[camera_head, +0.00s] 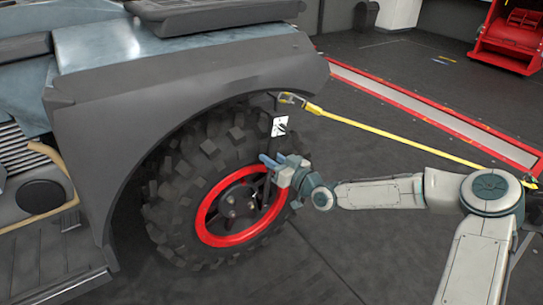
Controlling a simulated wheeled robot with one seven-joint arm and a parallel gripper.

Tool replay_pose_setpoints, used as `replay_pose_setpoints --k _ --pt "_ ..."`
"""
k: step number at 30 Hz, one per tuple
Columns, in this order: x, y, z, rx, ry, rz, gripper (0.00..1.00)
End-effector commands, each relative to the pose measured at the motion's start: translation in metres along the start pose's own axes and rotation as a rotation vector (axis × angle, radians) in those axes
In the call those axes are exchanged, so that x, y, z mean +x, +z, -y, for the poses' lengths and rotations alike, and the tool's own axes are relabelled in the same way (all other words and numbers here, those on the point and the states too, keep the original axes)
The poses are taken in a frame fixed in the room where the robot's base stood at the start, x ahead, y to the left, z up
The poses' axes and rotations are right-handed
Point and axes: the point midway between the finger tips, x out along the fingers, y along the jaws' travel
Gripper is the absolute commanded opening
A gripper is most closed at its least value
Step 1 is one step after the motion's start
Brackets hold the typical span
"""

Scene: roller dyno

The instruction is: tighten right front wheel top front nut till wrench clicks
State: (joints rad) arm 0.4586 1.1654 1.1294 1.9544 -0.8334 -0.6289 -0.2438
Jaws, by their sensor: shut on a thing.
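The front wheel (170,215) has a knobbly black tyre and a red rim (217,239), under a dark wheel arch. My gripper (268,163) is in front of the upper right part of the rim, its blue fingers pointing left. It is shut on a thin dark tool, which looks like the wrench (267,190). The tool runs roughly upright, its lower end near the hub (236,207). I cannot tell whether its end sits on a nut. The nuts are too small and dark to tell apart.
A white label with a dark mark (279,126) shows just above my gripper. A yellow strap (400,145) runs from beside the tyre to the floor at right. A red-edged floor strip (440,115) lies behind it. The dark floor below my arm is clear.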

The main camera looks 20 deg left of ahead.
Motion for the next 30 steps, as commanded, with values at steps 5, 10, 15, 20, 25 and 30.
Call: replay_pose_setpoints --k 5,10,15,20,25,30 --pt "-0.001 -0.002 -0.005 0.01 0.006 -0.006 0.0" --pt "-0.001 -0.002 -0.006 0.017 0.005 -0.007 0.0" --pt "0.0 -0.001 -0.001 -0.006 0.003 -0.003 0.0" --pt "0.002 0.0 0.008 -0.044 0.001 0.007 0.0" --pt "0.004 0.0 0.017 -0.083 -0.001 0.014 0.0" --pt "0.005 0.001 0.022 -0.105 -0.002 0.019 0.0"
